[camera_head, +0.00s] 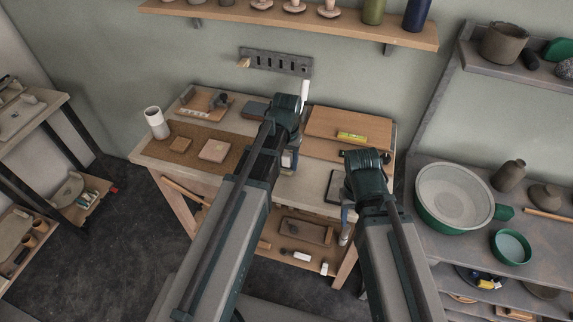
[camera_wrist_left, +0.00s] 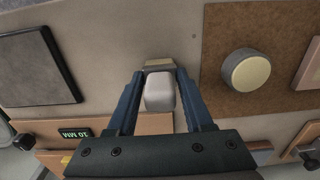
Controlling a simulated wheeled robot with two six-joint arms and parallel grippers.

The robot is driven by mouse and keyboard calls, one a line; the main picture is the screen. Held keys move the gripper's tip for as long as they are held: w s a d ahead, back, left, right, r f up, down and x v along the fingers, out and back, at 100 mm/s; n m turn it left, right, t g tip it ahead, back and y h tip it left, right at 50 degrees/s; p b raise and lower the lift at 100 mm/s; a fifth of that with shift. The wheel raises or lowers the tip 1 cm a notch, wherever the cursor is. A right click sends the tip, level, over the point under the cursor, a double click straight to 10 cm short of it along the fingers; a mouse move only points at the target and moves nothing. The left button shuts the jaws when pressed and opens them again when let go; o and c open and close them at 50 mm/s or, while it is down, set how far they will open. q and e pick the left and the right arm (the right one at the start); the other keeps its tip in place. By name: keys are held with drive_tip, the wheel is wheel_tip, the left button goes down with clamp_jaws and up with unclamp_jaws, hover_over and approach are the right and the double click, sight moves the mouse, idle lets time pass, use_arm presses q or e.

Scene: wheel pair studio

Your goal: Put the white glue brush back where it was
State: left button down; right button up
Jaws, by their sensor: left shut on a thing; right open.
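My left gripper (camera_wrist_left: 160,88) is shut on the white glue brush (camera_wrist_left: 160,95), whose blocky white part shows between the blue fingers in the left wrist view. A tan-grey end of it shows just beyond the fingertips. In the head view the left gripper (camera_head: 289,160) points down over the middle of the worktable (camera_head: 315,182), mostly behind its own arm, and the brush cannot be made out clearly. A slotted dark rack (camera_head: 275,62) is on the wall behind the table, with a tan-bristled brush (camera_head: 243,63) at its left end. My right gripper (camera_head: 345,226) is open near the table's front right.
A cork mat (camera_head: 233,140) holds a pale slab (camera_head: 213,151); a white cup (camera_head: 156,123) stands at the table's left. A wooden board (camera_head: 320,119) carries a yellow tool (camera_head: 351,137). A round cream object (camera_wrist_left: 246,70) and dark pad (camera_wrist_left: 37,67) flank my left gripper.

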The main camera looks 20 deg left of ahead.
use_arm(q)
drive_tip(key=c, duration=0.8)
unclamp_jaws()
drive_tip(key=shift+f, duration=0.15)
drive_tip(key=o, duration=0.5)
wheel_tip(320, 180, up, 12)
drive_tip(key=p, duration=1.2)
drive_tip(key=shift+r, duration=0.25)
drive_tip(key=s+d+m+y, duration=0.1)
drive_tip(key=s+d+m, duration=0.2)
drive_tip(key=s+d, duration=0.7)
drive_tip(key=s, duration=0.4)
drive_tip(key=shift+s+d, duration=0.15)
drive_tip(key=shift+d, duration=0.1)
